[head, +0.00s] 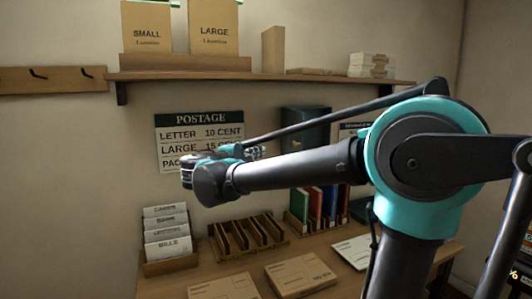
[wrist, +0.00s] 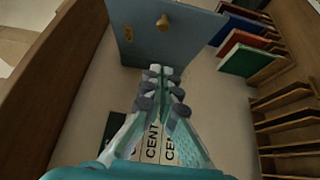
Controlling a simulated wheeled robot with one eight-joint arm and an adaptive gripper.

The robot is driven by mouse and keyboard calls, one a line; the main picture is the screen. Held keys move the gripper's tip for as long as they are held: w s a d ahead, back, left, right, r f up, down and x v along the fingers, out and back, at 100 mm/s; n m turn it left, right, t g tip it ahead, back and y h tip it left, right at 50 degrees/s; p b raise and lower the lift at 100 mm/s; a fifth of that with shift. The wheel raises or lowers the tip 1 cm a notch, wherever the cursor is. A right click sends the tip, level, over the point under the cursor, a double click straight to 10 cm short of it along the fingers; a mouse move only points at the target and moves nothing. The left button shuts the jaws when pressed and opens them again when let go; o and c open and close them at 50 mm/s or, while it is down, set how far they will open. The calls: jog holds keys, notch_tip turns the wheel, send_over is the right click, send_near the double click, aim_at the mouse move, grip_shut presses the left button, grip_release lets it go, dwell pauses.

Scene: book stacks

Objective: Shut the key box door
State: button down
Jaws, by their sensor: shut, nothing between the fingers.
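The key box is a dark blue-grey metal box (head: 305,122) on the back wall under the shelf, partly hidden behind my arm. In the wrist view its door (wrist: 185,42) shows as a blue-grey panel with a brass knob (wrist: 163,22) and a small brass plate. The door appears to stand out from the wall, its outer face towards my gripper. My gripper (wrist: 160,78) is shut and empty, its fingertips pointing at the door's lower edge. I cannot tell whether they touch it. In the head view my gripper (head: 254,152) is left of the box, before the postage sign.
A wooden shelf (head: 265,77) with boxes runs above. The postage sign (head: 185,118) hangs left of the box. Below, the desk (head: 330,285) holds a letter rack (head: 168,258), a slotted wooden rack (head: 245,238), coloured books (head: 315,204) and parcels (head: 300,275).

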aim_at(295, 142)
jog(key=w+d, duration=0.6)
jog(key=d, duration=0.3)
jog(key=shift+d, duration=0.3)
jog(key=shift+w, duration=0.1)
